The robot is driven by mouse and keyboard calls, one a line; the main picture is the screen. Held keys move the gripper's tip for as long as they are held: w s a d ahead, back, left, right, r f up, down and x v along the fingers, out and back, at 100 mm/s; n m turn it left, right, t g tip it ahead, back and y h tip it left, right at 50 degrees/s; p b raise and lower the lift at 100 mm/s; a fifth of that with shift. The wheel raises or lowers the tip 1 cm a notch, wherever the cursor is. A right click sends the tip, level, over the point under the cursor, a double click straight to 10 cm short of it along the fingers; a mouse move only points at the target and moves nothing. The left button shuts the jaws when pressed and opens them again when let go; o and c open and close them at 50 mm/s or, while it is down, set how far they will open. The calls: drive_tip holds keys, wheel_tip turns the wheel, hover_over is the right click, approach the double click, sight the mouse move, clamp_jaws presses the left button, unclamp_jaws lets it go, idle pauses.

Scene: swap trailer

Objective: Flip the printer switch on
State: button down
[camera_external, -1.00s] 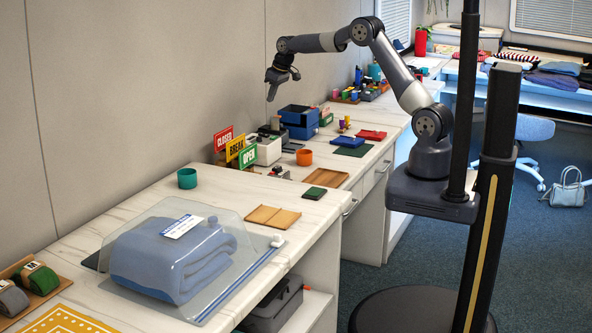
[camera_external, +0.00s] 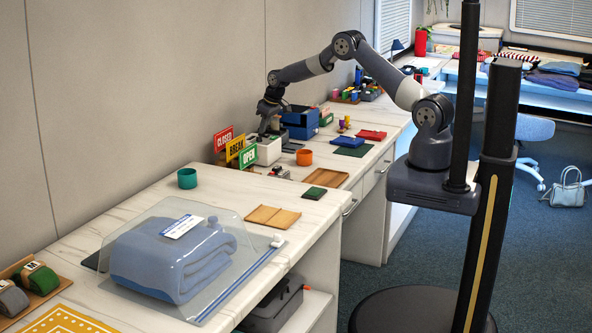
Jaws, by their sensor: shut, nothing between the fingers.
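A small white and dark box (camera_external: 267,151), which looks like the printer, stands on the far counter behind the sign cards. Its switch is too small to make out. My gripper (camera_external: 264,131) is shut and empty, pointing down at the top of this box. I cannot tell whether the fingertips touch it. The gripper partly covers the box's back.
Red, yellow and green sign cards (camera_external: 236,148) stand just left of the box. A blue bin (camera_external: 300,121) is close on its right, and an orange cup (camera_external: 304,157) is in front. A teal cup (camera_external: 187,178) stands on the near counter.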

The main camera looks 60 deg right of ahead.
drive_tip(key=shift+f, duration=0.15)
drive_tip(key=shift+w+f+b, duration=0.1)
drive_tip(key=shift+f+b, duration=0.05)
drive_tip(key=shift+b, duration=0.3)
drive_tip(key=shift+s+b, duration=0.45)
drive_tip(key=shift+s, duration=0.45)
drive_tip(key=shift+r, duration=0.45)
drive_tip(key=v, duration=1.3)
drive_tip(key=shift+w+r, duration=0.25)
